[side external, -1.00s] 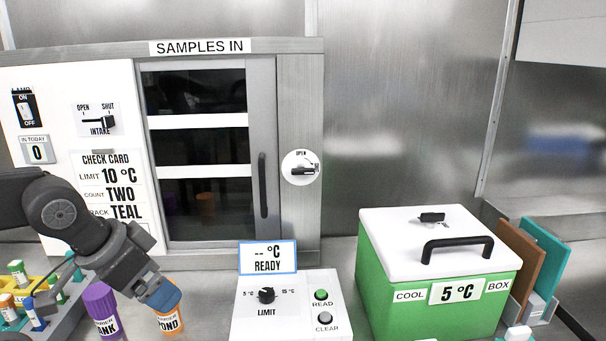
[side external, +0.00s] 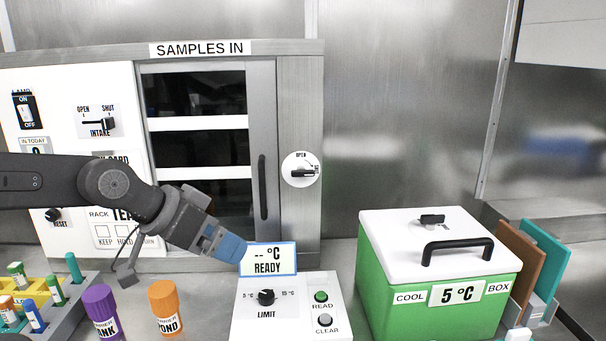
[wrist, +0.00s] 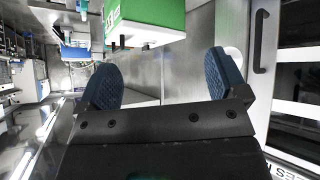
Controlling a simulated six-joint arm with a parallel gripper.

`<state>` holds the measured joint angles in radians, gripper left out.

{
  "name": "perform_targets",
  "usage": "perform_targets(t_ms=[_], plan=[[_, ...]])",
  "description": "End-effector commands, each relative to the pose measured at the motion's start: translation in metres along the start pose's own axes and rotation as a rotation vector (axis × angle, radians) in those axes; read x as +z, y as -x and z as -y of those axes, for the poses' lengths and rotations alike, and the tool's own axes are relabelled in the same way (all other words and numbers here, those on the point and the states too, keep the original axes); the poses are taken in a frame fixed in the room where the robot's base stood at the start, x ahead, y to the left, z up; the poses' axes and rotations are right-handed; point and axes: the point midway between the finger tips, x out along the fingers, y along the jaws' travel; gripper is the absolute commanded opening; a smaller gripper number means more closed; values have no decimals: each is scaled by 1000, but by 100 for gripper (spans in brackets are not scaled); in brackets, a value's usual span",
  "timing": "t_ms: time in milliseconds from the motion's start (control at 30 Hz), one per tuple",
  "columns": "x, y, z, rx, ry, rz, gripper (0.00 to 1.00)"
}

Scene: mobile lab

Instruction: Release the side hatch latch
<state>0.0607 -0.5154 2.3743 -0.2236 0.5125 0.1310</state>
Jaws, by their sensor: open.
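The side hatch latch (side external: 304,173) is a black lever on a round white plate, right of the hatch door (side external: 262,120) on the SAMPLES IN cabinet. Its lever lies roughly level; OPEN is printed at the plate's top, with small, hard-to-read lettering at the right. The door looks closed and has a tall black handle (side external: 263,187). My gripper (side external: 236,248) is below and left of the latch, its blue fingertips overlapping the display's left edge in the side view. In the wrist view my gripper (wrist: 163,82) is open and empty; the right finger partly covers a white round shape.
The READY display (side external: 268,258) and LIMIT control box (side external: 285,310) stand beneath the latch. A green cool box (side external: 385,290) with a white handled lid is at right. Purple (side external: 101,305) and orange (side external: 166,308) tubes stand at left. The steel wall right of the latch is bare.

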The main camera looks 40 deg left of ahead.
Motion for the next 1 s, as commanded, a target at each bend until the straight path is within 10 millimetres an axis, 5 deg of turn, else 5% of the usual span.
perform_targets(t_ms=[200,400,533,700,1000], plan=[[-114,-61,-14,11,79,-344,92],[-178,-119,6,-186,177,-602,92],[-190,-155,27,-401,224,-713,92],[-179,-187,50,-686,242,-775,92],[-166,-201,67,-883,238,-792,92]])
